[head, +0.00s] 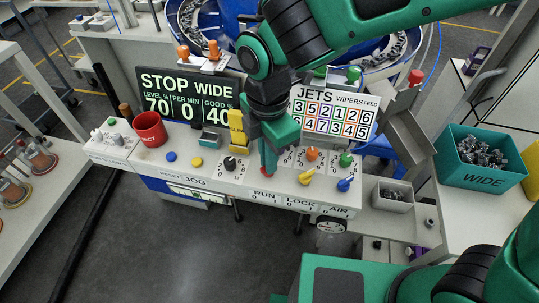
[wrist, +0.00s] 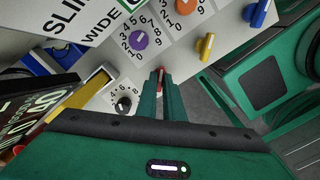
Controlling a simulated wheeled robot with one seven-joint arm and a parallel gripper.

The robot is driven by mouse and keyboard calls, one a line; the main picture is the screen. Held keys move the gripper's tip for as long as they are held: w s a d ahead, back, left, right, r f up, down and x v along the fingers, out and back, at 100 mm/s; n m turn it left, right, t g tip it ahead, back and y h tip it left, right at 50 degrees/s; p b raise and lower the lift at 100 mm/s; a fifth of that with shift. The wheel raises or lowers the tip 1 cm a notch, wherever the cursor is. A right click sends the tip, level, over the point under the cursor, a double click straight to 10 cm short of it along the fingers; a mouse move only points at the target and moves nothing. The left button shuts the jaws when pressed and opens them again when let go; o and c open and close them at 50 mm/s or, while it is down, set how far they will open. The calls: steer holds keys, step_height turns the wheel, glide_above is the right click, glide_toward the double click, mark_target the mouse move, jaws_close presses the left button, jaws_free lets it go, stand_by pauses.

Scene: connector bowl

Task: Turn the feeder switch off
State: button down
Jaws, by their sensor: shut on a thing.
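The control panel (head: 212,178) has a row of switches along its front edge. A red switch (head: 263,190) sits above the label RUN with marks 0 and 1. My gripper (head: 268,172) reaches down onto this red switch, with its fingers shut on it and hiding most of it. In the wrist view a sliver of the red switch (wrist: 160,74) shows between the fingertips (wrist: 161,86). Which way the switch points cannot be told. The left display (head: 190,99) reads STOP, WIDE, and PER MIN 0.
A yellow switch (head: 306,176) over LOCK and a blue switch (head: 344,184) over AIR stand to the right. A black dial (head: 230,163) is close on the left. Orange (head: 312,154) and green (head: 346,160) dials sit behind.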

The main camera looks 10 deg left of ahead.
steer(key=shift+w, duration=0.25)
steer(key=c, duration=1.9)
jaws_free()
steer(key=shift+c, duration=0.2)
steer(key=shift+o, duration=0.4)
steer(key=shift+s, duration=0.1)
steer(key=shift+r, duration=0.1)
step_height(320, 180, up, 11)
steer(key=shift+f, duration=0.2)
